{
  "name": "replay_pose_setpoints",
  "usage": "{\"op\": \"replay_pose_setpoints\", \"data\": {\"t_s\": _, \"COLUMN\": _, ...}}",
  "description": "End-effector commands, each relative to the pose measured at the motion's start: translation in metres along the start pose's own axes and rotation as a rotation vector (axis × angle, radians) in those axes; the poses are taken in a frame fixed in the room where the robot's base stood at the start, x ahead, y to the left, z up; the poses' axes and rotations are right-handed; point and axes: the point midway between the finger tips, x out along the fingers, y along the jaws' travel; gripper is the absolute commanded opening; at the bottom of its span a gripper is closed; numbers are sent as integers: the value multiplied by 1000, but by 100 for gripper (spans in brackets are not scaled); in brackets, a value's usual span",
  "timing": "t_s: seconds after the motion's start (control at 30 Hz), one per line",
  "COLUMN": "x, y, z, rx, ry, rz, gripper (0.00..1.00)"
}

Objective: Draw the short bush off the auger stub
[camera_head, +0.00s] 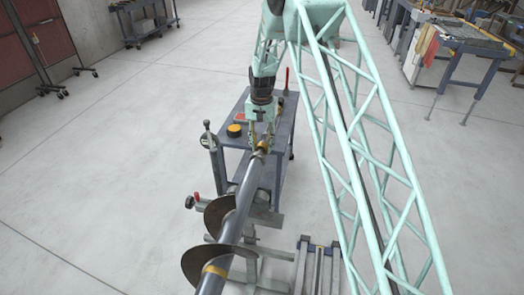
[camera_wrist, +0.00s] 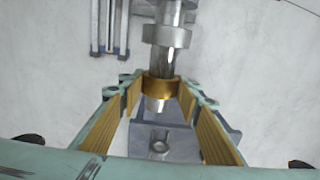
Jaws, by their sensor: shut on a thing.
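The short bush (camera_wrist: 158,90) is a gold ring. In the wrist view it sits around the grey auger stub (camera_wrist: 167,62), with a short bright metal part showing just below it. My gripper (camera_wrist: 160,92) has its gold-padded fingers on either side of the bush, shut on it. In the head view the auger (camera_head: 233,205) runs from the bottom up to my gripper (camera_head: 262,143), which comes down over its far end. The bush (camera_head: 263,147) shows there as a small gold spot, partly hidden by the fingers. How far it sits along the stub is unclear.
A grey cart (camera_head: 284,135) stands behind the auger end, with a yellow-and-black round thing (camera_head: 234,130) on it. A gauge on a post (camera_head: 207,137) stands to the left. Dark auger flights (camera_head: 212,263) and steel supports (camera_head: 262,215) lie nearer.

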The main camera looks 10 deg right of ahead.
Motion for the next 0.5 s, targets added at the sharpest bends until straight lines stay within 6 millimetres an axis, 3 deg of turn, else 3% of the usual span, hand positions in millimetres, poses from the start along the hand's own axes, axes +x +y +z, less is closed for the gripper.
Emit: {"op": "replay_pose_setpoints", "data": {"t_s": 0.5, "x": -1, "y": 0, "z": -16, "rx": 0, "ry": 1, "rz": 0, "gripper": 21}}
